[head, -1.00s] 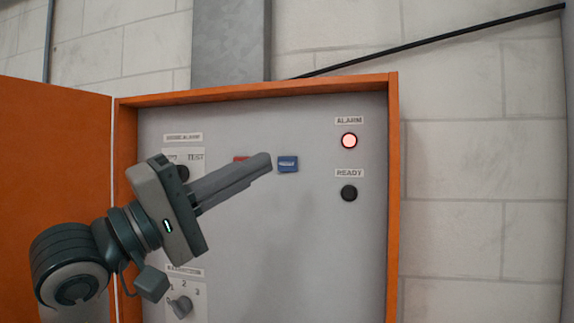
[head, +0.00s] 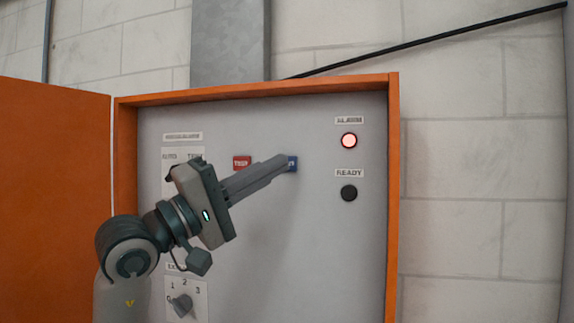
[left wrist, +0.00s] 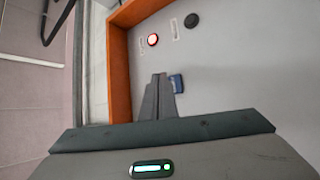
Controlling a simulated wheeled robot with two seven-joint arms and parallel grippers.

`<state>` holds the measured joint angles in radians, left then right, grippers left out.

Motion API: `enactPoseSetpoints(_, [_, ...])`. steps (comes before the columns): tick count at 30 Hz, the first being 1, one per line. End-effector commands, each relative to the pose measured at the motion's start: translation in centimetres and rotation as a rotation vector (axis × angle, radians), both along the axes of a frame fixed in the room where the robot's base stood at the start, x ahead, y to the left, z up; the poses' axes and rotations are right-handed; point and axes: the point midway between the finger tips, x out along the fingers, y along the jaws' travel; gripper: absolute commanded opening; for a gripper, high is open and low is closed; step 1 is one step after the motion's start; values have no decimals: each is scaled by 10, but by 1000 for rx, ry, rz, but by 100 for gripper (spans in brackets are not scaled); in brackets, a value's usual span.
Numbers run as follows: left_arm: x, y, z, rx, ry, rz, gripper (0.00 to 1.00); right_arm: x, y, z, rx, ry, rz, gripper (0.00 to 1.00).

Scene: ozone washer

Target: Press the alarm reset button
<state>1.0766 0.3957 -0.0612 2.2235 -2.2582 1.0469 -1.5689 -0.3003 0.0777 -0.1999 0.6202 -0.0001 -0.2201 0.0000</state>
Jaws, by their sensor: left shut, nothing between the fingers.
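A blue button (head: 293,163) sits on the grey panel, right of a red button (head: 240,162). Its lettering is too small to read. My left gripper (head: 282,160) is shut and empty, and its fingertips cover part of the blue button in the head view. In the left wrist view the blue button (left wrist: 177,83) shows just right of the fingertips (left wrist: 160,78). I cannot tell whether they touch. The ALARM lamp (head: 349,140) is lit red. My right gripper is not in view.
The panel lies inside an orange cabinet frame (head: 393,220), with its orange door (head: 55,190) open at the left. The dark READY lamp (head: 349,193) is below the ALARM lamp. A rotary knob (head: 181,305) sits low on the panel.

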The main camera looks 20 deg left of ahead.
Motion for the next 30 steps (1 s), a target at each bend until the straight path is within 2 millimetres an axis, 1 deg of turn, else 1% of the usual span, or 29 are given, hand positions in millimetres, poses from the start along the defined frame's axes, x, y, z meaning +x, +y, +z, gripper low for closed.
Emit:
enactPoseSetpoints(3, [7, 0, -1, -1, 0, 1, 0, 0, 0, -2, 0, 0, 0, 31])
enactPoseSetpoints(7, [10, 0, 0, 1, -1, 0, 0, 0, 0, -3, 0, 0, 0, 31])
enactPoseSetpoints(30, [10, 0, 0, 0, -1, 1, 0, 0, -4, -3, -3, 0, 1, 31])
